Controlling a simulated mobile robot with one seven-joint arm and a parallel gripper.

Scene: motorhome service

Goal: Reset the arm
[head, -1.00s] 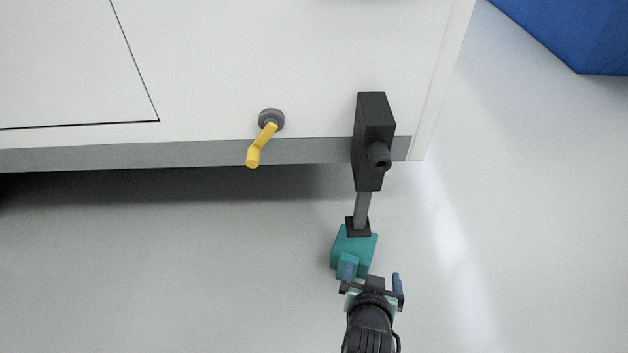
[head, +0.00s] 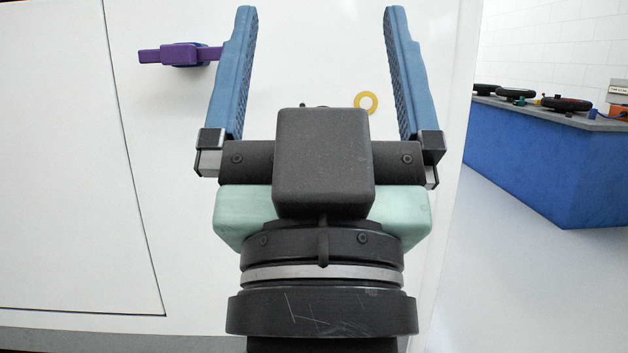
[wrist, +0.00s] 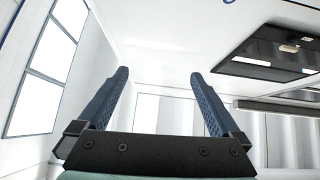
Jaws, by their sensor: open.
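My gripper (head: 318,75) is open and empty, raised large in front of the head camera, with its two blue fingers pointing up and spread wide. Its fingers also show in the wrist view (wrist: 158,95), with nothing between them. Behind it in the head view is the white motorhome wall (head: 300,40). A purple handle (head: 180,54) on a blue mount sits on that wall at the left, partly behind the left finger. A yellow ring (head: 366,103) shows on the wall between the fingers. I cannot tell how far the fingers are from the wall.
A blue workbench (head: 560,165) with a grey top stands at the right, with black wheel-like discs (head: 567,103) and small items on it. Bare pale floor (head: 500,270) lies in front of it. The wrist view shows bright window panels (wrist: 48,75) and a dark-framed panel (wrist: 270,52).

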